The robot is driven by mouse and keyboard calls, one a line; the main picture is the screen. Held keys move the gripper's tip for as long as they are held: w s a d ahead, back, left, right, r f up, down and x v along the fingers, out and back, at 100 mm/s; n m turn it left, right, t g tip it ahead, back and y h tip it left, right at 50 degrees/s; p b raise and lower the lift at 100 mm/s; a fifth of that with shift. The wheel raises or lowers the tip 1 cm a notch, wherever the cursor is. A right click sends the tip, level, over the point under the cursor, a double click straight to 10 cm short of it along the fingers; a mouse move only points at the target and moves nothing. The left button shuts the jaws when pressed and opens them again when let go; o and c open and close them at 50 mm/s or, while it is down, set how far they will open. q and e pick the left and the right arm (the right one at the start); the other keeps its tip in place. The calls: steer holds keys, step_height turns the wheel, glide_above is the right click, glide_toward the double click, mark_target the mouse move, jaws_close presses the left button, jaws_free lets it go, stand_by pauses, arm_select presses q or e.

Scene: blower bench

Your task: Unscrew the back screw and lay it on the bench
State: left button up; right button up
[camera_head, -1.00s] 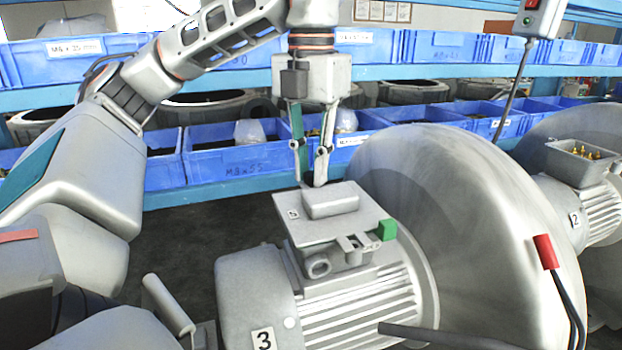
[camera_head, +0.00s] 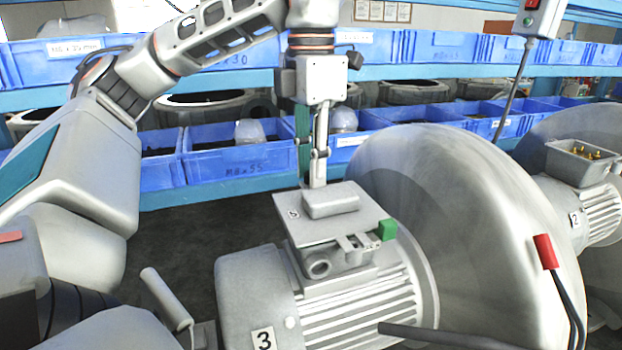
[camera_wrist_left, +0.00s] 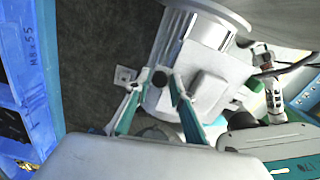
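My left gripper (camera_head: 318,184) points straight down at the back edge of the terminal box lid (camera_head: 285,228) on the motor marked 3. The lid hides the screw in the head view. The lid carries a raised block (camera_head: 331,203). My right gripper does not show.
A large grey blower housing (camera_head: 450,200) stands right of the motor (camera_head: 360,305). A green block (camera_head: 387,230) sits at the lid's right corner. A red-ended cable (camera_head: 545,252) hangs in front of the housing. Blue bins (camera_head: 240,160) line the shelves behind.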

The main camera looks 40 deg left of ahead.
arm_select(q)
steer(key=m, duration=1.9)
steer(key=shift+m, duration=0.3)
jaws_close()
